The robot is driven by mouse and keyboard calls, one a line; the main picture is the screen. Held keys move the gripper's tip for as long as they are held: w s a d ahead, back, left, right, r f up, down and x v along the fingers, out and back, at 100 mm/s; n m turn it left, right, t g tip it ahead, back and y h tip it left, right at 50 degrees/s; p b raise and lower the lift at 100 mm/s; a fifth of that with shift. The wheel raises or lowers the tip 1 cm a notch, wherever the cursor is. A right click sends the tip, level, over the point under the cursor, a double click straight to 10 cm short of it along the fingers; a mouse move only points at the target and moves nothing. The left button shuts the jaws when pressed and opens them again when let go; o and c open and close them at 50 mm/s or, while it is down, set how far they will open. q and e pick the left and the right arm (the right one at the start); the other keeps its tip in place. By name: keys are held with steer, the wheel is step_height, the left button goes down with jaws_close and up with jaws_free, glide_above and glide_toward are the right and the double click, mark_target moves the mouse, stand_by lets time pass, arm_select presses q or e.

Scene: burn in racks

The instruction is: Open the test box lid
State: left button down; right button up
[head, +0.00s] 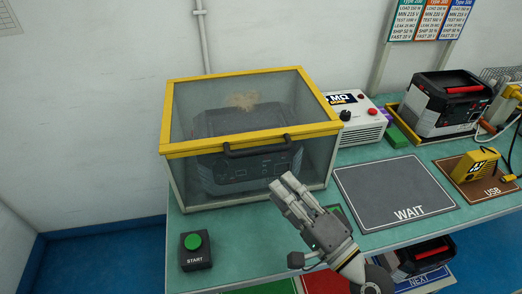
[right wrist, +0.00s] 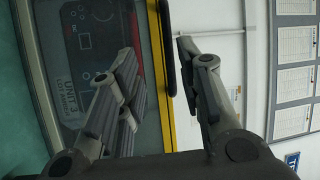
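The test box (head: 175,190) has clear walls and stands on the green bench. Its clear lid (head: 215,105), framed in yellow, lies closed on top. A dark lid handle (head: 257,148) runs along the front edge. A dark unit (head: 245,174) sits inside behind the front wall. My right gripper (head: 283,184) is in front of the box, below and right of the handle, empty. In the right wrist view its fingers are apart, with the handle (right wrist: 167,50) and yellow lid edge (right wrist: 155,85) beyond the gap. My left gripper is not in view.
A START button box (head: 195,252) stands at the front left. A white meter box (head: 360,125) is right of the test box. The grey WAIT mat (head: 395,190) is bare. A black-and-red unit (head: 450,105) and a yellow device (head: 473,167) are farther right.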

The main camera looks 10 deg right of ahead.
mark_target(261, 152)
steer(key=shift+m+t, duration=0.3)
steer(key=shift+m, duration=0.4)
steer(key=p+x, duration=0.1)
steer(key=x, duration=0.2)
steer(key=d+p+x, duration=0.1)
steer(key=x, duration=0.2)
steer(key=r+p+x, duration=0.1)
steer(key=p+x, duration=0.1)
steer(key=x, duration=0.1)
steer(key=shift+w+d, duration=0.1)
steer(key=shift+w, duration=0.2)
steer(key=shift+p+x, duration=0.3)
steer(key=shift+x, duration=0.5)
steer(key=shift+f, duration=0.2)
jaws_close()
